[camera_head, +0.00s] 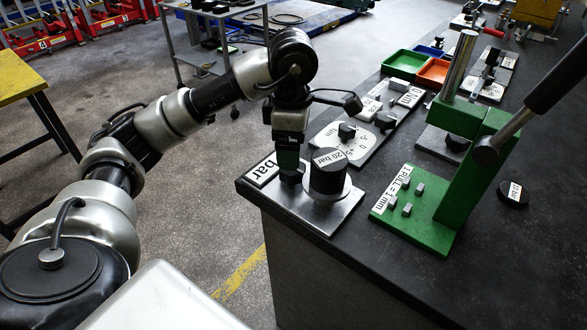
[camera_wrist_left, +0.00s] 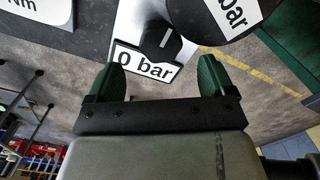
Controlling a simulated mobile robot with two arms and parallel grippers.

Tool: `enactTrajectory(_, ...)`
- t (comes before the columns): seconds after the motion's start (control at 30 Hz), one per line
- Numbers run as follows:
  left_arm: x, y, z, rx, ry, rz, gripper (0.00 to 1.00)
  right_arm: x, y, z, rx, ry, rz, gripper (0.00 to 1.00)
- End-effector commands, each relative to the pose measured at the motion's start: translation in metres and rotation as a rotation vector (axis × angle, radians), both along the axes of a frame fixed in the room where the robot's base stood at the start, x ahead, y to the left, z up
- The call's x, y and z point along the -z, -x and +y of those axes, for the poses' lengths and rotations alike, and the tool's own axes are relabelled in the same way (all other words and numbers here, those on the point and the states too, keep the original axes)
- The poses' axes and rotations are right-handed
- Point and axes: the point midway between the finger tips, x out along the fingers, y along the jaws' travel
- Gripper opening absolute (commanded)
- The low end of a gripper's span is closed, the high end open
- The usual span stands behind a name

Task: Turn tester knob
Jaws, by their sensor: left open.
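The tester is a pale metal plate (camera_head: 335,217) at the near left corner of the dark bench. It carries a large black cylinder (camera_head: 328,176) labelled "20 bar". Beside the cylinder is a black knob (camera_wrist_left: 158,44) with a white pointer line, above a "0 bar" label (camera_wrist_left: 145,66) in the left wrist view. In the head view my gripper largely hides this knob. My left gripper (camera_head: 290,172) points down over it. In the left wrist view its green fingers (camera_wrist_left: 162,75) are spread apart, with the knob just beyond the gap between them. Contact cannot be told.
A green press (camera_head: 455,190) with a slanted lever stands right of the tester. A plate with another knob (camera_head: 347,131) lies behind it. Green (camera_head: 404,64) and orange trays sit farther back. A loose black disc (camera_head: 513,194) lies on the right. The bench's front right is clear.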

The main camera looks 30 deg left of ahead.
Motion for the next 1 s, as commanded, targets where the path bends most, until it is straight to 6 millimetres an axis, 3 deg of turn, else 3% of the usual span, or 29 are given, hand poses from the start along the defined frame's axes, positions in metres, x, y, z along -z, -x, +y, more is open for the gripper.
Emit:
enactTrajectory(0.1, 0.025, 0.001, 0.0, 0.0, 0.002, 0.004, 0.83, 0.008, 0.006, -0.001, 0.0, 0.001, 0.01, 0.92)
enactTrajectory(0.3, 0.047, 0.0, 0.0, 0.0, 0.001, 0.002, 0.83, 0.011, 0.024, -0.002, 0.001, 0.003, 0.038, 0.92)
enactTrajectory(0.7, 0.054, 0.0, 0.0, 0.0, 0.0, -0.001, 0.83, 0.012, 0.02, -0.003, 0.0, 0.005, 0.034, 0.92)
enactTrajectory(1.0, 0.054, 0.0, 0.0, 0.0, 0.0, -0.001, 0.37, 0.011, 0.017, -0.004, 0.001, 0.007, 0.028, 0.92)
